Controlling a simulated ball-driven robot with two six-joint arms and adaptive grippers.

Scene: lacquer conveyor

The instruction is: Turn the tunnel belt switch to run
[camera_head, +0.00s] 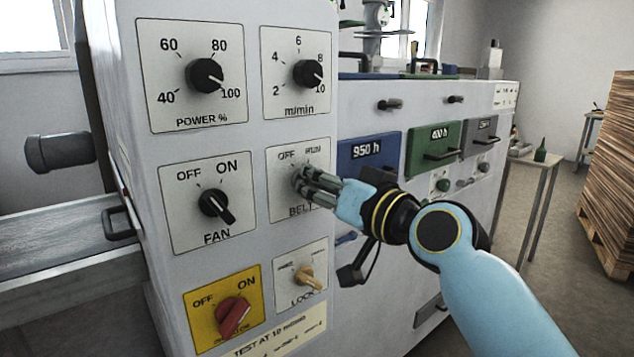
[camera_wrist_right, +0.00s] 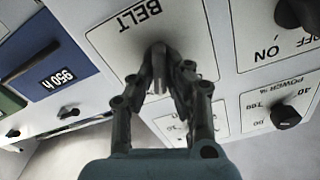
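The tunnel belt switch is on a pale plate (camera_head: 281,197) marked OFF, RUN and BELT on the grey control panel. Its dark round knob (camera_wrist_right: 157,48) shows beyond my fingertips in the right wrist view. My right gripper (camera_head: 303,180) reaches in from the right, at the knob. In the right wrist view its fingers (camera_wrist_right: 169,76) are drawn close together on the knob's handle. The fingers hide most of the knob in the head view, so I cannot tell which mark it points to. My left gripper is not in view.
The fan knob (camera_head: 216,205) is left of the belt plate and the speed dial (camera_head: 307,73) above it. The lock knob (camera_head: 304,277) and red switch (camera_head: 234,315) are below. Blue (camera_head: 368,157) and green (camera_head: 432,149) drawers with handles stand at the right.

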